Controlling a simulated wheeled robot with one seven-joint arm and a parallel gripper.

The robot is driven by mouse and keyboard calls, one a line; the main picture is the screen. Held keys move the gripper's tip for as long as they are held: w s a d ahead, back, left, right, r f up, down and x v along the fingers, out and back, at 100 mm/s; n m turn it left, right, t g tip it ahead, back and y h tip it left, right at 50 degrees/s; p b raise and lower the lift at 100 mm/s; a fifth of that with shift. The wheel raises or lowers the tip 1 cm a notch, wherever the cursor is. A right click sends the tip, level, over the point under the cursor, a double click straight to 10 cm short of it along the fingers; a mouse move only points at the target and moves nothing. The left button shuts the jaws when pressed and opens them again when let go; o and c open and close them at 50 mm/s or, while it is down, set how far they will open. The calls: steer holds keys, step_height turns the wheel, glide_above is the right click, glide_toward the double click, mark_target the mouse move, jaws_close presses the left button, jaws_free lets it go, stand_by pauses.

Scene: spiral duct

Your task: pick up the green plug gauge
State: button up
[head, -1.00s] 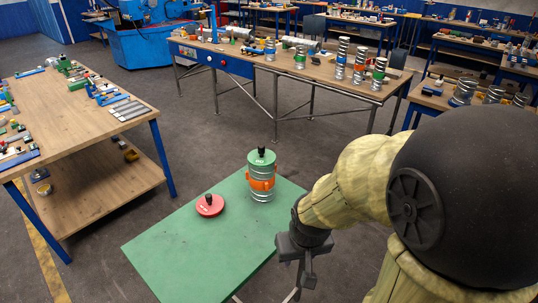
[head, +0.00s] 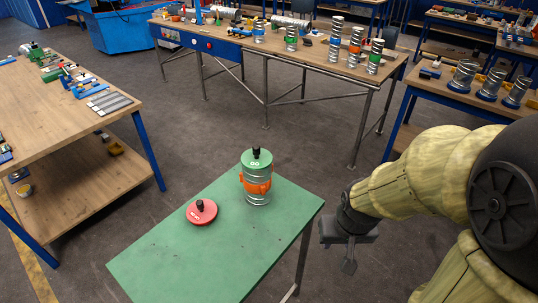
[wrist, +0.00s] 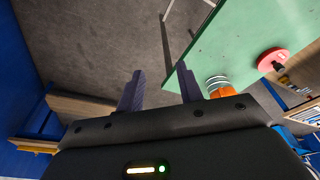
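The green plug gauge (head: 256,160) is a green disc with a black handle on top. It sits on the upper end of an upright spiral duct (head: 257,190) with an orange band, on the green table (head: 170,260). My gripper (head: 349,266) is out to the right of the table's right edge, apart from the gauge and duct. In the wrist view its two fingers (wrist: 160,90) stand apart with only floor between them. That view shows part of the duct (wrist: 216,83) beyond the gripper body; the green gauge cannot be made out there.
A red plug gauge (head: 202,212) lies on the table left of the duct. A wooden workbench (head: 70,110) stands at left. A long bench (head: 290,60) with several ducts stands behind. Grey floor (head: 200,130) is clear between. The table's front is bare.

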steer(key=shift+s, duration=0.1)
steer(key=shift+o, duration=1.3)
steer(key=w+a+f+n+t+y+b, duration=0.1)
steer(key=w+a+t+b, duration=0.6)
steer(key=w+a+t, duration=0.8)
steer(key=w+a+f+y, duration=0.1)
steer(key=w+a+f, duration=0.1)
steer(key=w+a, duration=0.1)
steer(key=shift+w+a, duration=0.25)
steer(key=shift+w, duration=0.6)
